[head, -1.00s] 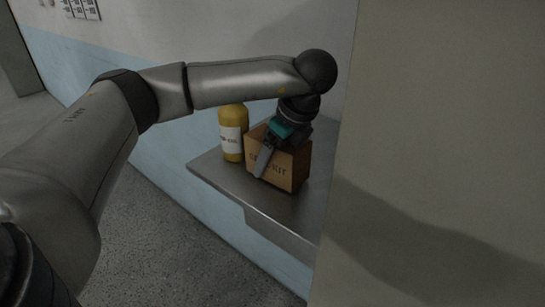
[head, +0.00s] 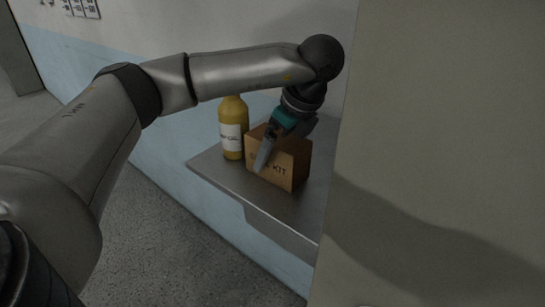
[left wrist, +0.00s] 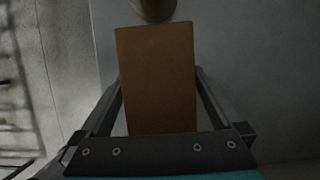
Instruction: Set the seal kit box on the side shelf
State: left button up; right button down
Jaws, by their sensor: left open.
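The seal kit box (head: 285,166) is a brown carton with dark lettering on its front. It stands upright on the grey metal side shelf (head: 222,180). My left gripper (head: 264,152) is open above and around the box, with one finger in front of its lettered face; the far finger is hidden in the head view. My right gripper is in neither view.
A yellow bottle (head: 233,115) with a white label stands on the shelf just left of the box. A plain beige wall or panel (head: 440,150) fills the right side. The shelf's front left part is bare.

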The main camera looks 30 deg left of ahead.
pick_arm(q)
jog(key=p+v, duration=0.1)
jog(key=v, duration=0.9)
jog(key=shift+d, duration=0.1)
jog(key=shift+f, duration=0.1)
